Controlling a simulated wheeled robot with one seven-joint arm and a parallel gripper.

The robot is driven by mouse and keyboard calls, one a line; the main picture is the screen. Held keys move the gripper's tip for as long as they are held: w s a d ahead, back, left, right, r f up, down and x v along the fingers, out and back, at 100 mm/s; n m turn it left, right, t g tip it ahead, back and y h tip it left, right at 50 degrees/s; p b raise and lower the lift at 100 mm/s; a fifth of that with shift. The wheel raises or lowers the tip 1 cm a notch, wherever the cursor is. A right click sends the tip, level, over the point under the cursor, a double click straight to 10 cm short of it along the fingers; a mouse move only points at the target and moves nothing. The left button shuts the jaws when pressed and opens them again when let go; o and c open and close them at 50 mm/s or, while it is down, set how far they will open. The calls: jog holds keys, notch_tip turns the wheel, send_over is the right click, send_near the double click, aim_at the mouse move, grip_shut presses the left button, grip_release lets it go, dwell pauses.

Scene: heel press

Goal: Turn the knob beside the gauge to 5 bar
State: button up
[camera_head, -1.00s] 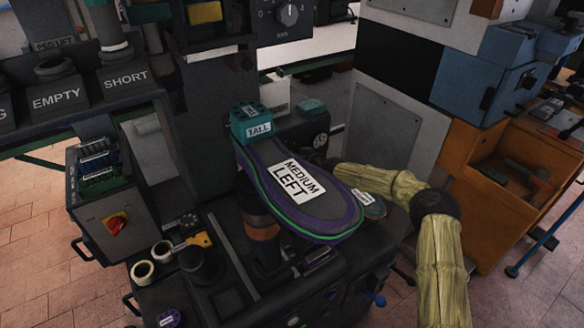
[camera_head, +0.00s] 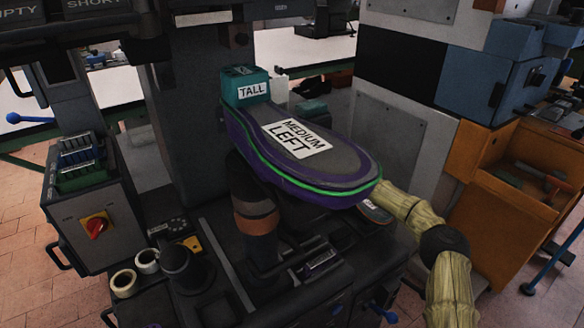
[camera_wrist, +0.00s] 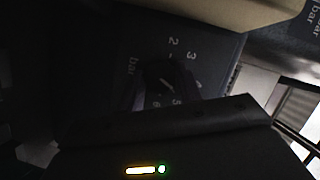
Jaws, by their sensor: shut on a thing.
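In the wrist view a dark knob (camera_wrist: 168,80) sits within a ring of white numbers, 2 to 6, with "bar" printed on the panel (camera_wrist: 110,45). A pale pointer line on it angles down and right, roughly toward the 5; the exact reading is too dim to tell. My gripper (camera_wrist: 165,85) is shut on the knob, its fingers hard to make out in the dark. In the head view my gripper, the knob and the gauge are hidden behind a large sole marked MEDIUM LEFT (camera_head: 335,165).
The sole juts out over the press bed. A teal block marked TALL (camera_head: 246,88) stands at its back end. A grey box with a red switch (camera_head: 96,227) and tape rolls (camera_head: 124,284) are at left. An orange cabinet (camera_head: 490,230) stands at right.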

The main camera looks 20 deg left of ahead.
jog(key=shift+w+d+f+m+y+b, duration=0.1)
jog(key=shift+m+y+b, duration=0.15)
jog(key=shift+m+b, duration=0.25)
jog(key=shift+f+m+y+b, duration=0.1)
jog(key=shift+m+y+b, duration=0.15)
jog(key=shift+m, duration=0.45)
jog(key=shift+r, duration=0.1)
jog(key=o, duration=1)
jog(key=p+v, duration=0.2)
jog(key=v, duration=1.5)
jog(key=shift+d, duration=0.2)
